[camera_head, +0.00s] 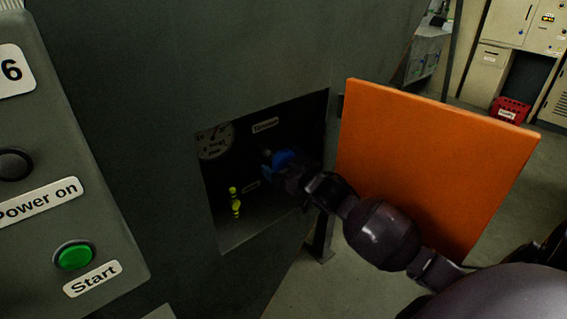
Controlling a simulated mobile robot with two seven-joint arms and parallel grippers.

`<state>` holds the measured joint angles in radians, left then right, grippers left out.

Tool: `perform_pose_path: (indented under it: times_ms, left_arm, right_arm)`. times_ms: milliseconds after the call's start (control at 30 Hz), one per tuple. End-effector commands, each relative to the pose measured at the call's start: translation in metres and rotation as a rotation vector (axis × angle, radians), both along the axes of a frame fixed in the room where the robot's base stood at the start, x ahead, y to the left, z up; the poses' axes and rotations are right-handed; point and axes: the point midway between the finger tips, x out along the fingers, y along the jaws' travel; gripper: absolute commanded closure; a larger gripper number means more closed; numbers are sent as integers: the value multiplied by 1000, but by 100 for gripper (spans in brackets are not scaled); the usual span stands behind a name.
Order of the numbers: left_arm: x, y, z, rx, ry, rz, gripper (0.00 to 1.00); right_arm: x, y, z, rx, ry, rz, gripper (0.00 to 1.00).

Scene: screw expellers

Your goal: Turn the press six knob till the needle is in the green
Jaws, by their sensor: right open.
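A square recess in the dark grey press (140,120) stands open. Inside it a round gauge (215,141) sits at the upper left, in shadow; its needle and any green zone are too dim to read. A blue knob (284,157) is at the recess's right side, partly hidden by my right gripper. My right gripper (279,168) reaches into the recess from the right, with its open fingers at the knob; I cannot tell whether they touch it. My left gripper is not in view.
An orange door (430,160) hangs open right of the recess, behind my right arm. A yellow-green fitting (234,202) stands in the recess's lower left. A panel marked 6 (70,180) with a green start button (75,255) is at the left.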

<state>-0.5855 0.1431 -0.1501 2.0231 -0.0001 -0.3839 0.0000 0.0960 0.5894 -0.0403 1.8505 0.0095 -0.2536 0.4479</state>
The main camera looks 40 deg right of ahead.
Motion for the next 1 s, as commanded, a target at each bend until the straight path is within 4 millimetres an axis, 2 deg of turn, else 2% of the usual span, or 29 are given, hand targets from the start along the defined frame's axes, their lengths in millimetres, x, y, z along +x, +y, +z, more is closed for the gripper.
perform_pose_path:
  times_ms: [67, 300, 400, 733, 1000]
  left_arm:
    - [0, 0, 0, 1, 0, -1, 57]
    - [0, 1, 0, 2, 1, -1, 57]
    - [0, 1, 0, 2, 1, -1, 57]
    - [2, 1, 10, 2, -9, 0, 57]
    - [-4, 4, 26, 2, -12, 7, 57]
  right_arm:
    - [0, 0, 0, 0, 0, 0, 4]
    - [0, 0, 0, 0, 0, 0, 40]
    - [0, 0, 0, 0, 0, 0, 51]
    - [-1, 0, 3, 65, 3, 0, 51]
    - [-1, 1, 5, 253, 19, -1, 51]
